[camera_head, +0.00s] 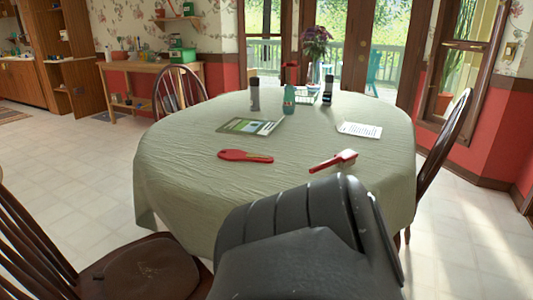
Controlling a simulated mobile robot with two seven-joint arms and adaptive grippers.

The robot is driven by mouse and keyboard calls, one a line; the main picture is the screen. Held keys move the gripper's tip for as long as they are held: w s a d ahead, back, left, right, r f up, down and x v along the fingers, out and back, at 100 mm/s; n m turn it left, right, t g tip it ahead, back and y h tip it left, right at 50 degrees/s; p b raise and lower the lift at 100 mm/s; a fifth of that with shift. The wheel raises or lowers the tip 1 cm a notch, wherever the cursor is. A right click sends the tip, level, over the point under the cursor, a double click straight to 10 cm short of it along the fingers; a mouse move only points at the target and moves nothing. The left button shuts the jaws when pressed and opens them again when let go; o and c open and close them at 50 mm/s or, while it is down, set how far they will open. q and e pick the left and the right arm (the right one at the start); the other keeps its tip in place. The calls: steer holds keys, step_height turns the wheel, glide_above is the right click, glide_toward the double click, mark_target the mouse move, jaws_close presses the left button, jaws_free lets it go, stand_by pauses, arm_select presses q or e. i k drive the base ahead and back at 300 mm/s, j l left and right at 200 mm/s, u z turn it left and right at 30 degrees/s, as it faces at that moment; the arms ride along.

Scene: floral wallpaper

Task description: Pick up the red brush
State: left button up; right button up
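A red brush (333,161) lies on the right part of the cloth-covered table (205,180). Its handle points left and toward me, and its head at the right end shows a pale patch that looks like bristles. A second red, flat, paddle-shaped thing (246,156) lies to its left, wide end to the left; I cannot tell whether it is also a brush. Neither is touched by a gripper. Neither my left nor my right gripper shows. A dark part of my own body covers the near edge of the table.
A magazine (250,126) and a white paper (360,130) lie beyond the red things. Bottles (289,99) and a flower vase (314,75) stand at the back. Wooden chairs (447,145) surround the table, one (140,268) at the near left. Floor at left is clear.

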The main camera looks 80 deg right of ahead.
mark_target(344, 159)
steer(key=k+l+u, duration=0.6)
steer(key=k, duration=0.3)
steer(key=k+l+u, duration=0.1)
steer(key=k, duration=0.4)
steer(key=k+l, duration=0.15)
steer(key=k, duration=0.35)
steer(key=u, duration=0.05)
